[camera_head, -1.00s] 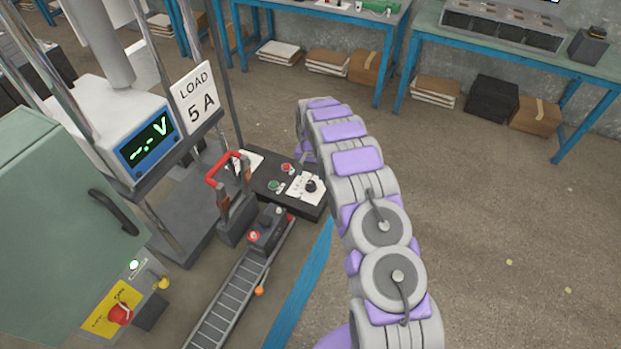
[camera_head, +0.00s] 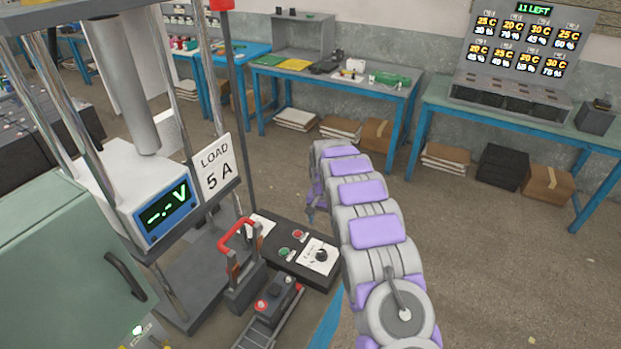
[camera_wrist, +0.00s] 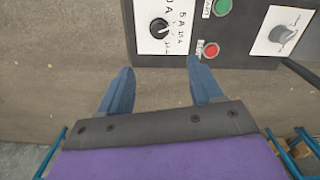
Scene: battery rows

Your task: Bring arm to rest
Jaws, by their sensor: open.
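My arm, grey and purple, reaches forward in the head view and bends down at its far end. My gripper (camera_head: 315,207) is partly hidden behind the arm there. In the wrist view my gripper (camera_wrist: 160,92) shows two blue fingers spread apart with nothing between them. Past the fingertips is the black control box (camera_wrist: 170,53) with a dial (camera_wrist: 159,28), a green button (camera_wrist: 222,7) and a red button (camera_wrist: 210,50). The gripper is apart from the box. The same control box (camera_head: 318,281) sits left of the arm in the head view.
A test stand with a display (camera_head: 167,211) and a "LOAD 5 A" sign (camera_head: 215,168) stands at left. A red-handled switch (camera_head: 237,233) is beside the control box. Blue-legged benches (camera_head: 402,92) line the back, one with a battery board (camera_head: 527,45). Floor at right is clear.

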